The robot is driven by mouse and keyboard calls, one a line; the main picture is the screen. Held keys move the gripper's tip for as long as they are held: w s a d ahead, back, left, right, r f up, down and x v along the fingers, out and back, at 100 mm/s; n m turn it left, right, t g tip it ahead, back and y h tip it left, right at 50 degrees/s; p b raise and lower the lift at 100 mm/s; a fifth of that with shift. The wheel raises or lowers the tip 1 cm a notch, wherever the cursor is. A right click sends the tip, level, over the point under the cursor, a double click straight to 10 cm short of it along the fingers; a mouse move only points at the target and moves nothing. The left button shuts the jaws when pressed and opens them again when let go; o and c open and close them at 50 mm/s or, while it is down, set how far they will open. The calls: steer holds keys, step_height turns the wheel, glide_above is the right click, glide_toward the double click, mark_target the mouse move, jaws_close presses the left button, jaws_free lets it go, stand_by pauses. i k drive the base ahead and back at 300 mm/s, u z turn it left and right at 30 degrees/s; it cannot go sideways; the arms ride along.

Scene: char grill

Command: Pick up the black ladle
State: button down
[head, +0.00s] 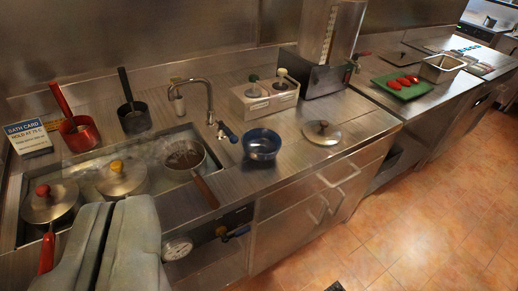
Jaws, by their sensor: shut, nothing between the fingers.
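The black ladle (133,118) stands on the steel counter at the back left, behind the sink well. Its dark bowl is upright, and its black handle leans up and to the left. My grey gripper (108,208) is at the bottom left, with its two fingers close together, shut and empty. In the picture it is below the ladle and apart from it, with the sink well and lidded pots between. All of the ladle's near side is in view.
A red ladle (79,134) stands just left of the black one, beside a small sign (29,138). Lidded pots (122,178) and a long-handled pan (184,157) sit in the well. A tap (208,100) and a blue bowl (262,144) are to the right. Tiled floor at right is mostly free.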

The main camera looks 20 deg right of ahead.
mark_target(121, 71)
steer(key=z, duration=0.15)
steer(key=i, duration=1.7)
steer(key=u, duration=0.25)
